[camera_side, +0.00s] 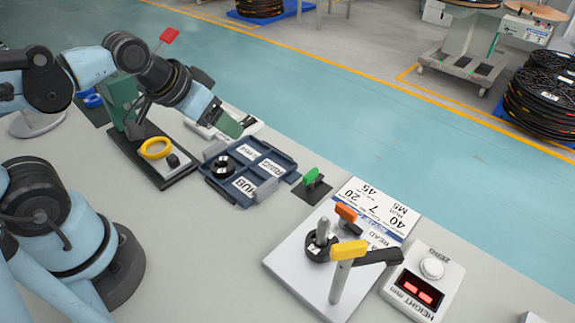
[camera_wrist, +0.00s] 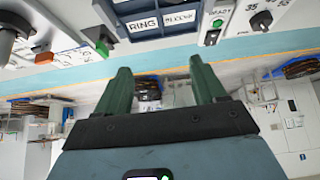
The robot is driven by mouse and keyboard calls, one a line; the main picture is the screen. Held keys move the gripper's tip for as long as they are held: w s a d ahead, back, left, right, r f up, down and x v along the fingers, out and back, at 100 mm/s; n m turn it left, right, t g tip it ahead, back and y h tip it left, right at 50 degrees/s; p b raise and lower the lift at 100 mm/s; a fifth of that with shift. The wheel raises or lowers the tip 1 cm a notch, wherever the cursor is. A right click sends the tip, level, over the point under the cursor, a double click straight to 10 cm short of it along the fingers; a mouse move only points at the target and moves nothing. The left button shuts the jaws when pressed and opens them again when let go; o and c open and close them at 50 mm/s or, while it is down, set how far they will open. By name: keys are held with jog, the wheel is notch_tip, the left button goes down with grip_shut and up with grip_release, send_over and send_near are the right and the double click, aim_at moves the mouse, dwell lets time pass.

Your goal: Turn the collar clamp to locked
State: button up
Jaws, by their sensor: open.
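The collar clamp appears to be the dark round collar (camera_side: 318,247) around a grey upright post on the white plate in the side view, with an orange lever (camera_side: 346,213) beside it. I cannot tell from its look whether it is locked. Part of a post (camera_wrist: 8,42) and an orange tip (camera_wrist: 39,57) show at the left of the wrist view. My gripper (camera_side: 230,124) is above and behind the blue tray, well to the left of the clamp. Its two green fingers (camera_wrist: 163,85) are apart, with nothing between them.
A blue tray (camera_side: 229,196) with labelled compartments holds a black ring-shaped part. A yellow ring (camera_side: 156,148) sits on a dark stand at left. A green switch (camera_side: 310,177) lies between tray and plate. A yellow-tipped gauge arm (camera_side: 348,251) and red-lit height box (camera_side: 424,282) stand near the clamp.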

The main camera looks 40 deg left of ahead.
jog(key=w+d+r+g, duration=0.2)
jog(key=w+d, duration=0.1)
jog(key=d, duration=0.3)
jog(key=w+d+r+g, duration=0.2)
jog(key=w+d, duration=0.1)
jog(key=d, duration=0.3)
jog(key=g, duration=0.3)
send_near(347, 209)
notch_tip(347, 209, down, 9)
jog(key=shift+r, duration=0.15)
jog(key=c, duration=1.1)
jog(key=shift+o, duration=0.2)
